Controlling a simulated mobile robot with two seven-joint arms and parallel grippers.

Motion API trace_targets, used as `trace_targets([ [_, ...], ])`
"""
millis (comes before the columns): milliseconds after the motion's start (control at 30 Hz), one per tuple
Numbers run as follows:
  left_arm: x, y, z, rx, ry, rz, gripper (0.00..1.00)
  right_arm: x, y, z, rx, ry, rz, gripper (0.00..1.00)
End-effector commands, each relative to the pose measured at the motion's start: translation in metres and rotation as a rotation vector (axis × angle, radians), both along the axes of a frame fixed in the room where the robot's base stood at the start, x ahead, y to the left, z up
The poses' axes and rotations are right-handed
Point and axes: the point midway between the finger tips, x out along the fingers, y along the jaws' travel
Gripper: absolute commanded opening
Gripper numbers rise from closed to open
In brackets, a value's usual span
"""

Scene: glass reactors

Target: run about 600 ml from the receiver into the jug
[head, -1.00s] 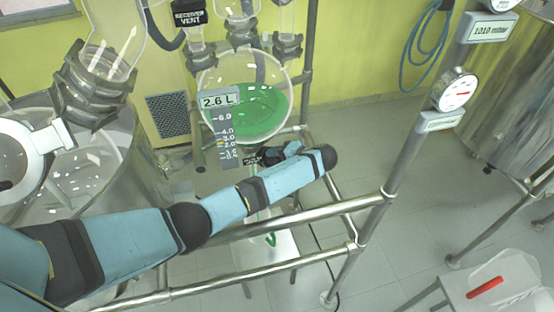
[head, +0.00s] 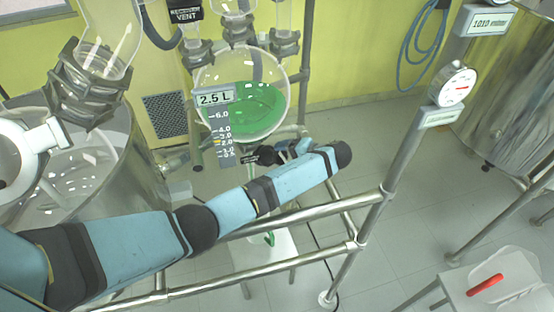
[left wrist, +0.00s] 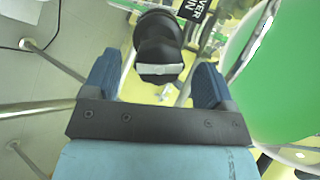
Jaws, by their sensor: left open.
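The receiver (head: 268,78) is a round glass vessel with green liquid in it; its tag (head: 213,98) reads 2.5 L. It also fills the right of the left wrist view (left wrist: 285,85). My left gripper (head: 284,153) is just below the receiver, by the drain and its small black label. In the left wrist view the open fingers (left wrist: 155,80) stand on either side of a black drain handle (left wrist: 158,45), with gaps at both sides. Below my arm, a green mark, apparently on or in the jug (head: 268,239), shows above a white stool (head: 255,256); the arm hides much of it. My right gripper is out of view.
Steel frame rails (head: 300,216) run under and beside my left arm. A post with a dial gauge (head: 452,84) stands at right. A steel vessel (head: 125,165) stands at left. A red object (head: 485,285) lies on a pale stand, lower right.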

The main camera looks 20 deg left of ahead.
Motion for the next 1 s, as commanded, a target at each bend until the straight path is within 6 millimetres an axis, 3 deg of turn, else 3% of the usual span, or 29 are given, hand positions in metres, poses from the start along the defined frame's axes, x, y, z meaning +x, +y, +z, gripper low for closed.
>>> trace_targets([
  [133,-0.004,-0.033,0.017,-0.005,-0.001,-0.003,0.78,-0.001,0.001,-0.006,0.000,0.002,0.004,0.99],
  [200,-0.007,-0.047,0.028,-0.005,0.001,-0.002,0.78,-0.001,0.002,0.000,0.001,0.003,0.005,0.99],
  [400,-0.011,-0.072,0.041,-0.004,0.002,0.000,0.78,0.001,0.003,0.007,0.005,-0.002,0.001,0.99],
  [1000,-0.012,-0.080,0.046,0.000,0.000,-0.001,0.78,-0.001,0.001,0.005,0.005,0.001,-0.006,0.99],
])
